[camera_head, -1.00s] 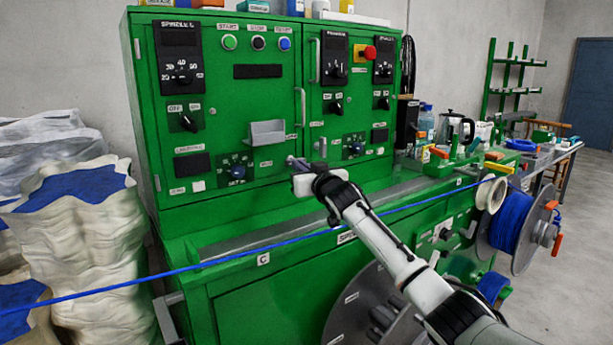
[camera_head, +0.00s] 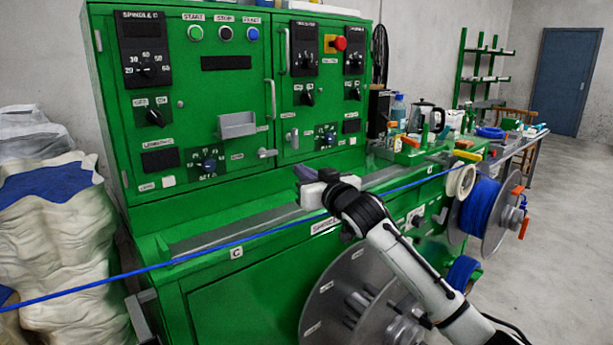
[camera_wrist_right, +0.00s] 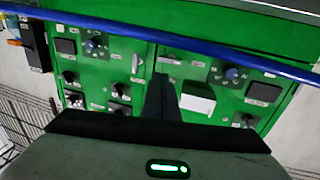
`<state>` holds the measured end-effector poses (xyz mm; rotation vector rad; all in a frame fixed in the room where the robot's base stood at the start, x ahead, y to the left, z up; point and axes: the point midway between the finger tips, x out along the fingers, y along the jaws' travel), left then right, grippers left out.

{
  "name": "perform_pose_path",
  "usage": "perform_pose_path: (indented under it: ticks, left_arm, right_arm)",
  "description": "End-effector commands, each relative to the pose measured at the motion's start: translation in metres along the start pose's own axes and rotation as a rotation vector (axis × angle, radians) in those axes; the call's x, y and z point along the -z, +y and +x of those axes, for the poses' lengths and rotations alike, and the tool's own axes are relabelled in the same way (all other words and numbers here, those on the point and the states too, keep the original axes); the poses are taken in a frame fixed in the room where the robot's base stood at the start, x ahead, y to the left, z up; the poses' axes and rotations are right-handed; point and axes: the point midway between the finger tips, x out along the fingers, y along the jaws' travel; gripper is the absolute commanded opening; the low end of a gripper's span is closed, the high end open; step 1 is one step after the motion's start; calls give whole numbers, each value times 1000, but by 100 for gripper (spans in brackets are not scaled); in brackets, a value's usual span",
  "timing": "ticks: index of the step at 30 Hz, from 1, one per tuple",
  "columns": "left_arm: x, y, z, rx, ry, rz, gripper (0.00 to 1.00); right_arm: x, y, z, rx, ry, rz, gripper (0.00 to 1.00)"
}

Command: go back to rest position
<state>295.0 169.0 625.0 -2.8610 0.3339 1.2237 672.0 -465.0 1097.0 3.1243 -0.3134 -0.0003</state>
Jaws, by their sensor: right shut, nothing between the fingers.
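My right gripper (camera_head: 305,173) is in front of the green machine, above its ledge, in the head view. Its fingers point left and away toward the control panel. It is shut and empty. In the right wrist view the closed dark fingers (camera_wrist_right: 162,98) stand at the middle, with the panel beyond them. The blue cable (camera_head: 205,258) runs across the machine's front, from the lower left to the reel side at right. It also crosses the top of the right wrist view (camera_wrist_right: 110,27), apart from the fingers. My left gripper is not in view.
The green machine (camera_head: 225,103) with its knobs and buttons fills the middle. A blue cable reel (camera_head: 478,207) and a grey disc (camera_head: 335,290) are on its front. Wrapped sacks (camera_head: 55,235) stand at left. Open floor (camera_head: 555,230) lies at right.

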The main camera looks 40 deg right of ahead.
Motion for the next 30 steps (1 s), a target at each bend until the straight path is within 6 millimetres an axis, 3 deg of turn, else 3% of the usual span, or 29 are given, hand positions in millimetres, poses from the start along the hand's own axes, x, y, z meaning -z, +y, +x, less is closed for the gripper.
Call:
perform_pose_path:
  ticks: [11, 14, 17, 23, 26, 30]
  left_arm:
    - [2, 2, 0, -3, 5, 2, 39]
    - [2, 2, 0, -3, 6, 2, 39]
    - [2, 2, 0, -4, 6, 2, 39]
    - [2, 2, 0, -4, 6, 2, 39]
    - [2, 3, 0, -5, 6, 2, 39]
    - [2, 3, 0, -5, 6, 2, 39]
  right_arm:
    - [-1, 2, -12, 2, -2, 0, 0]
    - [-16, -4, -13, 11, -21, -5, 0]
    - [-55, -20, -20, 37, -73, -23, 0]
    - [-185, -72, -67, 130, -246, -72, 0]
    - [-247, -98, -104, 178, -333, -92, 0]
    - [-326, -132, -169, 246, -455, -106, 0]
